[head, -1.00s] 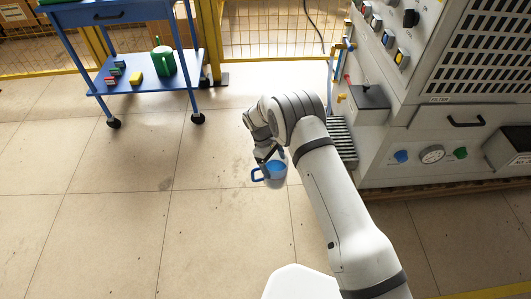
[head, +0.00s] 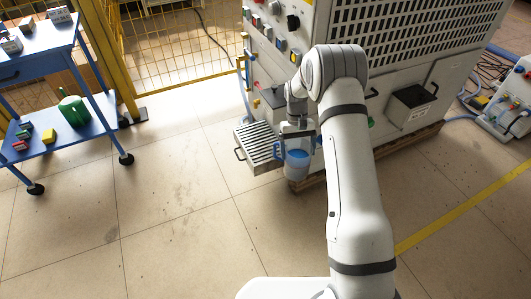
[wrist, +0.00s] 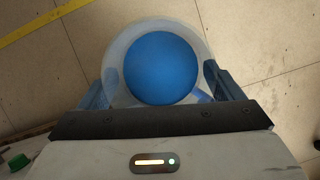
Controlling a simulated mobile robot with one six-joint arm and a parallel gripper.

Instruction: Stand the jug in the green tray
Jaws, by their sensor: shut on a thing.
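In the wrist view the jug (wrist: 161,68) lies between the two blue-grey fingers of my gripper (wrist: 160,92), seen from above with a round blue surface inside. I see no green tray in the current views.
A grey slatted rack (head: 262,150) juts from the machine (head: 400,90), close left of the jug. A blue cart (head: 75,135) stands at the left with a green can (head: 73,110) and small blocks on its lower shelf. Open floor lies between.

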